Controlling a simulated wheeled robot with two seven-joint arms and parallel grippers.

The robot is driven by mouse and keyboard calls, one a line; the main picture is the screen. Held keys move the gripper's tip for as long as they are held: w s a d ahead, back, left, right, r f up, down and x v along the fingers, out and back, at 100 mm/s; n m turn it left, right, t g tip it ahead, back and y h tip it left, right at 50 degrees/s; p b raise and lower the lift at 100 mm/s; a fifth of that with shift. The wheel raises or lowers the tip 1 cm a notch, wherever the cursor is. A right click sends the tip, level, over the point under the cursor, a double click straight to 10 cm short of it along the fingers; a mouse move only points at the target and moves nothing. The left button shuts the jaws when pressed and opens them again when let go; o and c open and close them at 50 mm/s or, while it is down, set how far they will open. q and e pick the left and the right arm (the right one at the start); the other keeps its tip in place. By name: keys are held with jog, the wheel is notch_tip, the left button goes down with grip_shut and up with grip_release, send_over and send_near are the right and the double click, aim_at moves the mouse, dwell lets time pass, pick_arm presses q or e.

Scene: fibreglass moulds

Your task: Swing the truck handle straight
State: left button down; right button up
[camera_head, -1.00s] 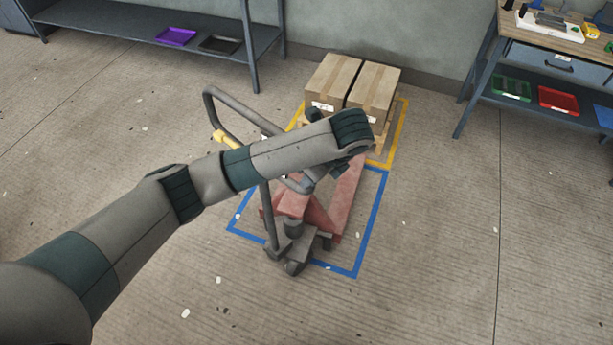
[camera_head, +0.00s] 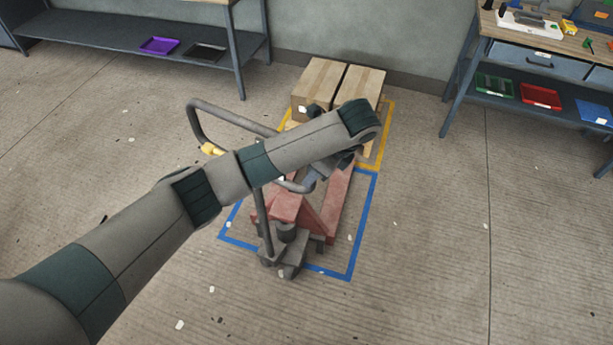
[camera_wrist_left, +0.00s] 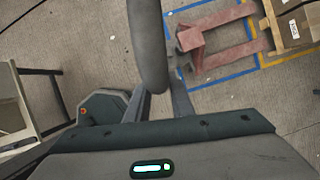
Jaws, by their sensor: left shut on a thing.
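The red pallet truck (camera_head: 335,205) stands on the floor inside a blue taped outline, its forks pointing to the back. Its grey handle (camera_head: 262,215) rises from the steering base and ends in a wide loop with a yellow part (camera_head: 211,149), reaching left of the truck. The loop is turned askew to the forks. My left gripper (camera_head: 308,184) is shut on the loop's right side, partly hidden by my arm. In the left wrist view the handle bar (camera_wrist_left: 148,45) runs between the fingers. My right gripper is not in view.
Two cardboard boxes (camera_head: 318,83) stand on a pallet inside a yellow outline (camera_head: 386,135) beyond the truck. A shelf bench (camera_head: 110,37) is at the back left, and a workbench (camera_head: 455,97) at the back right. Floor right of the truck is clear.

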pick_arm(q)
jog(key=shift+w+d+n, duration=0.2)
jog(key=shift+d, duration=0.35)
jog(key=shift+w+d+n, duration=0.2)
jog(key=shift+d, duration=0.3)
jog(key=shift+w+d+n+g+b, duration=0.4)
jog(key=shift+w+d+n+b, duration=0.5)
jog(key=shift+w+d, duration=0.3)
jog(key=c, duration=1.7)
grip_release()
jog(key=shift+o, duration=1.2)
jog(key=shift+d+r, duration=0.1)
